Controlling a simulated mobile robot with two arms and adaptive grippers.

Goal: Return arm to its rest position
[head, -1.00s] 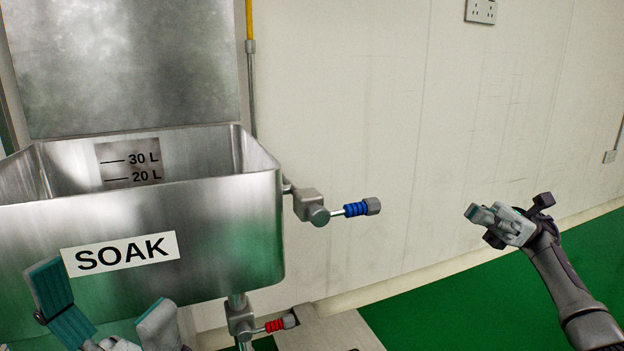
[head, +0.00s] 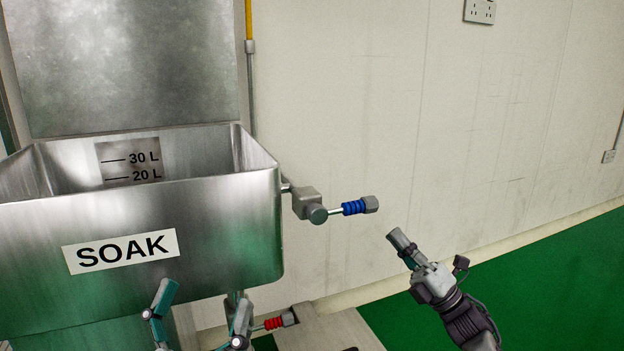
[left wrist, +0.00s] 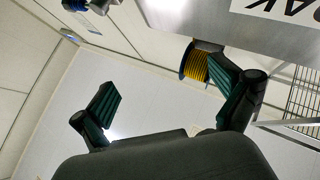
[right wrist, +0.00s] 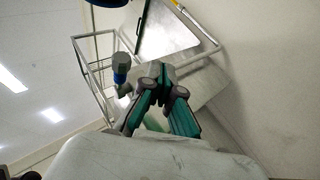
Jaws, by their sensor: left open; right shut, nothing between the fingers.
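My left gripper (head: 203,302) is low in the head view, in front of the lower right part of the soak sink. Its two teal-padded fingers stand wide apart with nothing between them, as the left wrist view (left wrist: 168,90) also shows. My right gripper (head: 397,239) is in front of the wall, below and right of the blue-handled valve (head: 354,207) and apart from it in the picture. Its fingers are together and empty; they also show in the right wrist view (right wrist: 158,85).
The steel sink (head: 225,225) labelled SOAK fills the left. A red-handled valve (head: 274,323) sits beneath it, close to my left gripper in the picture. Green floor (head: 560,280) lies open at right. A yellow hose reel (left wrist: 194,64) shows in the left wrist view.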

